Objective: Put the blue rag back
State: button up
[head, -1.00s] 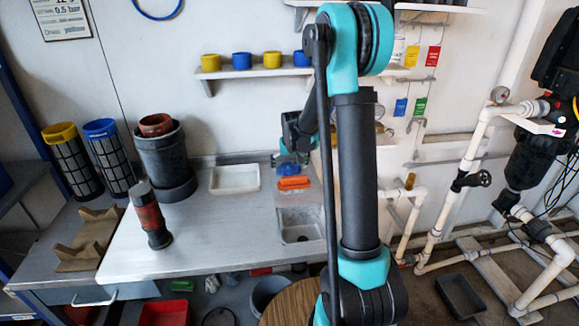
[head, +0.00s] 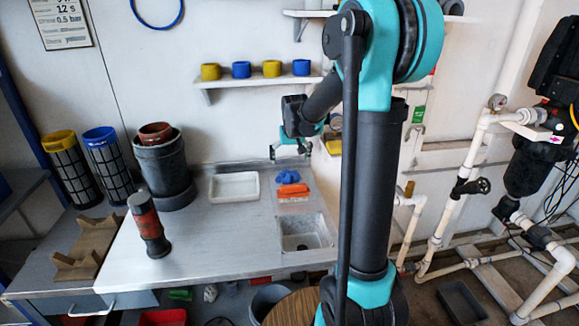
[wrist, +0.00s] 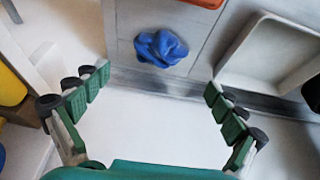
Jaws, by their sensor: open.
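The blue rag (head: 288,176) lies crumpled on the metal counter at the back, by the wall and just behind an orange object (head: 293,191). It also shows in the wrist view (wrist: 161,47), beyond the fingers and not between them. My gripper (head: 290,153) hangs above and behind the rag, close to the wall. In the wrist view its green fingers (wrist: 158,85) are spread wide apart and hold nothing.
A white tray (head: 235,188) lies left of the rag, and a sink (head: 303,243) is in front of the orange object. A shelf (head: 255,80) with yellow and blue rings is on the wall above. A red-black cylinder (head: 147,222) stands on the counter.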

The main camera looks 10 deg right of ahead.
jog(key=s+d+f, duration=0.1)
jog(key=s+f, duration=0.2)
jog(key=s, duration=0.7)
jog(key=s+d+f, duration=0.1)
jog(key=s+f, duration=0.1)
jog(key=s, duration=0.8)
jog(key=s+d+f, duration=0.1)
jog(key=s+f, duration=0.2)
jog(key=s, duration=0.8)
jog(key=shift+d+f, duration=0.3)
jog(key=shift+d, duration=0.05)
